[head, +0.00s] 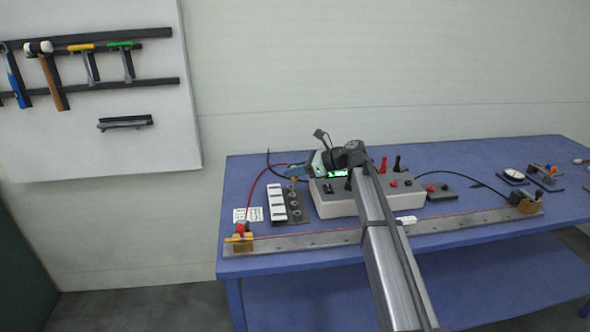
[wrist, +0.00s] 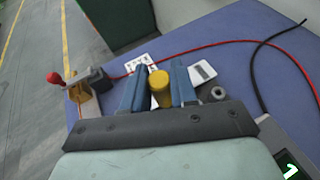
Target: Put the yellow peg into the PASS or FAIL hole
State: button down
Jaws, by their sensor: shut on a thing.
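My gripper (wrist: 158,84) is shut on the yellow peg (wrist: 161,88), which sits between its two blue fingers in the wrist view. In the head view my gripper (head: 293,172) is above the table's left part, near the back of the white rack (head: 276,203) and the dark block with grey rings (head: 294,205). Two small white cards with dark print (head: 248,214) lie left of the rack; one shows in the wrist view (wrist: 140,63) beyond the fingers. The print is too small to read, so I cannot tell which hole is PASS or FAIL.
A grey control box (head: 335,203) with knobs and a lit screen stands right of the rack, partly behind my arm. A long metal rail (head: 310,241) with a red wire runs along the table's front edge. A red-knobbed clamp (head: 241,232) stands at its left end.

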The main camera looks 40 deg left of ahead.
jog(key=shift+f, duration=0.2)
jog(key=shift+f, duration=2.8)
jog(key=shift+f, duration=1)
jog(key=shift+r, duration=0.1)
jog(key=shift+r, duration=1)
jog(key=shift+f, duration=0.95)
dwell(0.9)
jog(key=shift+r, duration=0.15)
jog(key=shift+r, duration=0.45)
